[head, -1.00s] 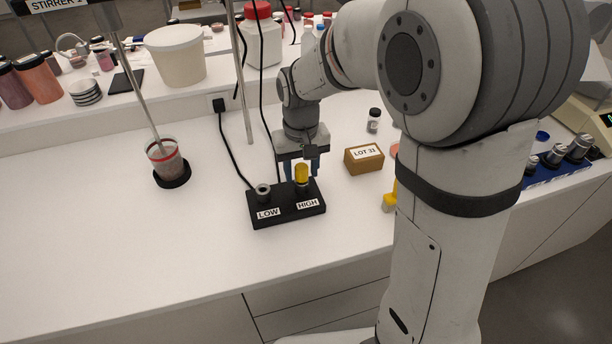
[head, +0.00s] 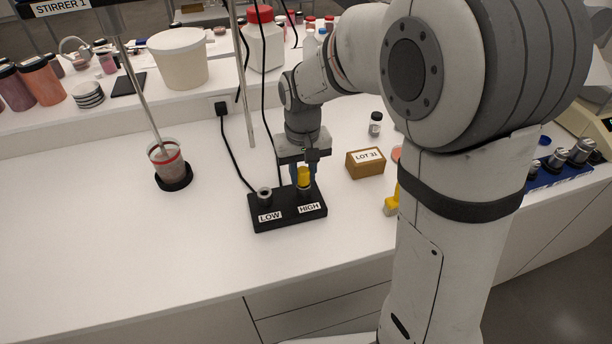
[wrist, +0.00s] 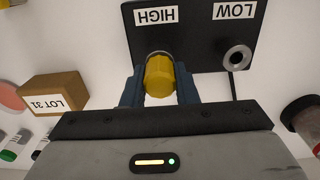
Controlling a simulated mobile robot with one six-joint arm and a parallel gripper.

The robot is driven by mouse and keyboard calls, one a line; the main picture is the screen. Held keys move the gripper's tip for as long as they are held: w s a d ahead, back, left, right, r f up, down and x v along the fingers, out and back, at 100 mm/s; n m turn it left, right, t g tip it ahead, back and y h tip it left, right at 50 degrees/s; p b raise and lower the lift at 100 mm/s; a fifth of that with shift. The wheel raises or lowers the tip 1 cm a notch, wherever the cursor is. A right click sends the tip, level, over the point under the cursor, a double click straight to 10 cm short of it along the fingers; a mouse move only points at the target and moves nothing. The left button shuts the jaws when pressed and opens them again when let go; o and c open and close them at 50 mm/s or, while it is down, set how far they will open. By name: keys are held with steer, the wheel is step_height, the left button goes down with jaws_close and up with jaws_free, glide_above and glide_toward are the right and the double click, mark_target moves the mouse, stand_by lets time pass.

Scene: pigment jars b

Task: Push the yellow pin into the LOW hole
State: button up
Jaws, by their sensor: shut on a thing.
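The yellow pin (head: 303,176) stands upright in the HIGH hole of the black block (head: 288,222). It also shows in the wrist view (wrist: 160,76), between the two blue fingers. My gripper (wrist: 160,86) is shut on the pin, one finger on each side of it. In the head view my gripper (head: 304,170) is right over the HIGH side. The LOW hole (head: 264,193), with a metal collar, is empty at the left of the block. In the wrist view, turned around, the LOW hole (wrist: 237,56) is at the right. The pin's lower end is hidden.
A brown LOT 31 box (head: 365,162) stands right of the block, with a small jar (head: 375,123) behind it. A stirred beaker (head: 168,165) stands at the left. A black cable (head: 230,150) runs to the block's back. The counter front left is clear.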

mark_target(303, 170)
jaws_close()
steer(key=shift+s+r, duration=0.1)
steer(key=shift+s, duration=0.05)
steer(key=shift+r+p, duration=0.7)
steer(key=shift+r, duration=0.1)
stand_by(0.3)
steer(key=shift+r+p, duration=2)
steer(key=shift+r, duration=0.7)
steer(key=shift+f, duration=0.1)
